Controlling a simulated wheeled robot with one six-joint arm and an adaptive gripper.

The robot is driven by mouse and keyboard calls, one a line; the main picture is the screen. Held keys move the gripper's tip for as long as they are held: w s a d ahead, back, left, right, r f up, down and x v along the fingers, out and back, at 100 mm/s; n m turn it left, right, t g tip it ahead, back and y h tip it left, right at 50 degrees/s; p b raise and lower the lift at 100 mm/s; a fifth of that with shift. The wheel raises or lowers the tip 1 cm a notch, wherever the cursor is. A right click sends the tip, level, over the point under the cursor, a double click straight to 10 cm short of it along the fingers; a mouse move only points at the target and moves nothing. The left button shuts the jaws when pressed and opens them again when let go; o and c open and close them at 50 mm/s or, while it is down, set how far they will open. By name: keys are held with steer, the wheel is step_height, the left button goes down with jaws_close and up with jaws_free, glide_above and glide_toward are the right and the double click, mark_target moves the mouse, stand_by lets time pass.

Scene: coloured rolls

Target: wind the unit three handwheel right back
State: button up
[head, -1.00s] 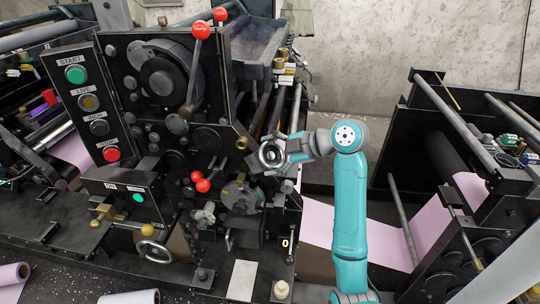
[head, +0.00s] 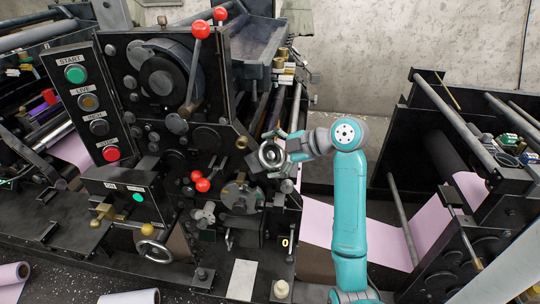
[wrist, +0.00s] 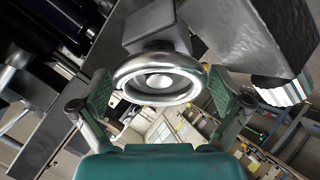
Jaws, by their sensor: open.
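A small silver handwheel (head: 271,155) sits at the right edge of the black machine panel in the head view. In the wrist view the same handwheel (wrist: 158,72) is a shiny metal ring with a bright hub, under a grey block. My gripper (head: 281,152) is at the handwheel, coming from the right. In the wrist view my gripper (wrist: 160,88) is open, with one green-padded finger on each side of the wheel. Gaps seem to show between pads and rim, but contact is hard to judge. I see no label naming the wheel's unit.
A larger handwheel with a yellow knob (head: 155,250) is low on the machine. Red-knobbed levers (head: 201,30) and a button panel (head: 90,100) are to the left. Pink web (head: 318,222) runs right of the machine. A grey bracket (wrist: 262,35) with a white ribbed knob is close beside my gripper.

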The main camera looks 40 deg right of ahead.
steer(key=v, duration=1.2)
